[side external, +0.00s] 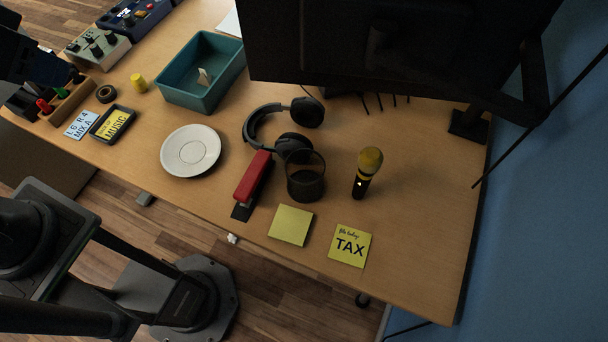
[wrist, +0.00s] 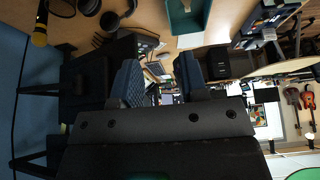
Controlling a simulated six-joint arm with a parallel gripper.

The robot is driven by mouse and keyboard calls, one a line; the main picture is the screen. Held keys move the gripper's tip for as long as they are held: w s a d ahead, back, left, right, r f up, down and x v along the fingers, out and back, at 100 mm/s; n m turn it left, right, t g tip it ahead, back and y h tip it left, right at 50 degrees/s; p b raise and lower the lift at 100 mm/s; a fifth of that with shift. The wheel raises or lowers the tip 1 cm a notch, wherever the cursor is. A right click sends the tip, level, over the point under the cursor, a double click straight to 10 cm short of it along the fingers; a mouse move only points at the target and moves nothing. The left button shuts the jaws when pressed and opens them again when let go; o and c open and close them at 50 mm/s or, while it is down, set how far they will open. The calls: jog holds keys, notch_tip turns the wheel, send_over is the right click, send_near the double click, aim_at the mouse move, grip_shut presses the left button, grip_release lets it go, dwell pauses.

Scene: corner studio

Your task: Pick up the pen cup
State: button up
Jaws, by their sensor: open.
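The pen cup (side external: 305,182) is a dark, open-topped cylinder standing upright on the wooden desk, between the red stapler and the microphone. It looks empty, though its inside is dark. In the wrist view a dark rounded shape at the top left edge, beside the microphone, looks like the pen cup (wrist: 62,8), partly cut off. My gripper (wrist: 159,82) is open, with two blue padded fingers apart and nothing between them. It is well away from the cup. In the side view I cannot clearly make out the fingers.
Black headphones (side external: 292,142) lie close behind the cup. A red stapler (side external: 252,177) lies left of it, and a yellow-topped microphone (side external: 367,172) stands right. Sticky notes (side external: 291,225) lie in front. A white plate (side external: 193,151) and teal bin (side external: 172,92) are farther left. A dark monitor (side external: 400,45) overhangs behind.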

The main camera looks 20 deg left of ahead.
jog(key=o, duration=1.1)
jog(key=m+g, duration=0.1)
jog(key=g, duration=0.5)
send_over(304, 175)
jog(key=s+d, duration=0.1)
jog(key=s, duration=0.2)
notch_tip(304, 175, down, 18)
jog(key=shift+d+f, duration=0.2)
jog(key=shift+f, duration=6.9)
